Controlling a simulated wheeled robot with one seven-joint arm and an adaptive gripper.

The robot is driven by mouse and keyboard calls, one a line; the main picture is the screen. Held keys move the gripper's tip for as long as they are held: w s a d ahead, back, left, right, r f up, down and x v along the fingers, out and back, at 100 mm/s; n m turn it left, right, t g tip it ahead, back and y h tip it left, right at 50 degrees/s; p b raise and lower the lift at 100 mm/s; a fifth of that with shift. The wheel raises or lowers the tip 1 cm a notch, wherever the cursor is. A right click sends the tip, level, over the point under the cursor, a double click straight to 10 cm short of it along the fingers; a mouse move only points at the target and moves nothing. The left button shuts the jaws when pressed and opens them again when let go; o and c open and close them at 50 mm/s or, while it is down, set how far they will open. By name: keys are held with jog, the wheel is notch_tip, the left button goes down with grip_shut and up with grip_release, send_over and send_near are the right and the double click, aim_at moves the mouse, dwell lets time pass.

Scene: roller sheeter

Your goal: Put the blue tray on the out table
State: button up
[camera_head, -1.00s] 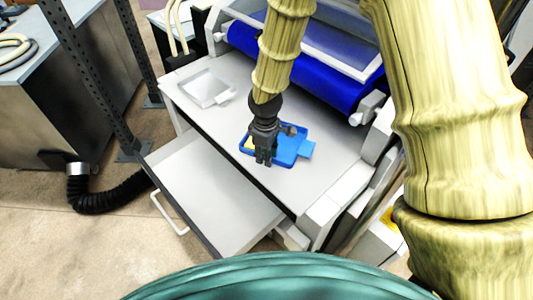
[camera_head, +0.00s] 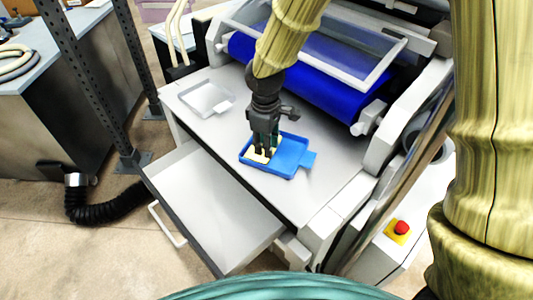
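The blue tray (camera_head: 291,162) lies flat on the grey top surface (camera_head: 225,130) in front of the blue roller. It has a tab at its right end and a pale yellow piece (camera_head: 258,157) in its left part. My gripper (camera_head: 265,152) points down over the left part of the tray, its fingers in front of the yellow piece. Whether the fingers touch the piece or the tray, and how far apart they are, I cannot tell. A lower grey table (camera_head: 215,215) with a white handle juts out in front; which surface is the out table is not marked.
An empty white tray (camera_head: 207,98) lies left of the blue tray. The blue roller (camera_head: 310,80) and its clear guard stand behind. A dark perforated post (camera_head: 95,85) rises at the left. A red button (camera_head: 402,227) is at the right. The lower table is clear.

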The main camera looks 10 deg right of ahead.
jog(key=shift+r, duration=1.35)
